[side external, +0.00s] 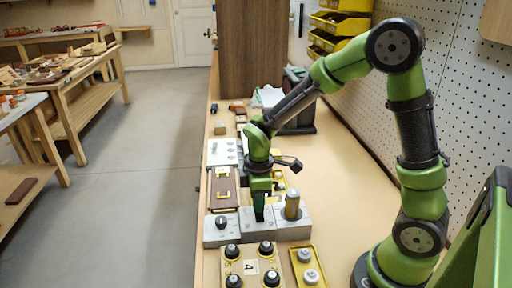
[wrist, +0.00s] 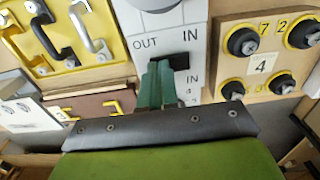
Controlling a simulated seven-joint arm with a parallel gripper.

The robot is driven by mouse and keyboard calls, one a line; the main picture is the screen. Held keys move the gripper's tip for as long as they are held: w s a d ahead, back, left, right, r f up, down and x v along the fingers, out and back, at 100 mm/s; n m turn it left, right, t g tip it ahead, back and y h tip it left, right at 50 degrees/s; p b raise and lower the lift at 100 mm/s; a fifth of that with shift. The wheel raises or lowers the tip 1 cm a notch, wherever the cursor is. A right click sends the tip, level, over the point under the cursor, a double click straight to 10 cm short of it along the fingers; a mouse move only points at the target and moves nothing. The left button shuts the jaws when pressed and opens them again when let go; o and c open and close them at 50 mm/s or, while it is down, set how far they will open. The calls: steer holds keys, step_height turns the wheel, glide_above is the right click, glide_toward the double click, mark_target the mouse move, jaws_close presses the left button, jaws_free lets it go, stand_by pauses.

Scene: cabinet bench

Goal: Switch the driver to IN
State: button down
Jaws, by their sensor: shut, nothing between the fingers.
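The driver is a light grey block (wrist: 195,20) marked OUT on the left and IN on the right in the wrist view. A dark slot or slider (wrist: 180,62) shows below IN, just right of my fingertips. It also shows in the side view as the grey block (side external: 250,228) under my gripper. My gripper (wrist: 157,82) has its green fingers together, pointing down at the block beside the dark part. In the side view my gripper (side external: 259,212) is low at the block's top. Whether the fingertips touch the dark part, and the slider's exact position, I cannot tell.
A grey block with a yellow-grey cylinder (side external: 292,204) stands close right of my gripper. A block with a black knob (side external: 222,222) is on the left. A knob board marked 4 (wrist: 262,66) and a yellow hook panel (wrist: 45,65) flank the driver.

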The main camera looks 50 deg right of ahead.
steer(key=shift+f, duration=0.15)
stand_by(0.3)
steer(key=shift+s+a+r, duration=0.25)
steer(key=shift+s+a, duration=0.25)
steer(key=shift+s, duration=0.05)
step_height(320, 180, up, 14)
steer(key=shift+w+d, duration=0.15)
steer(key=shift+w, duration=0.05)
stand_by(0.3)
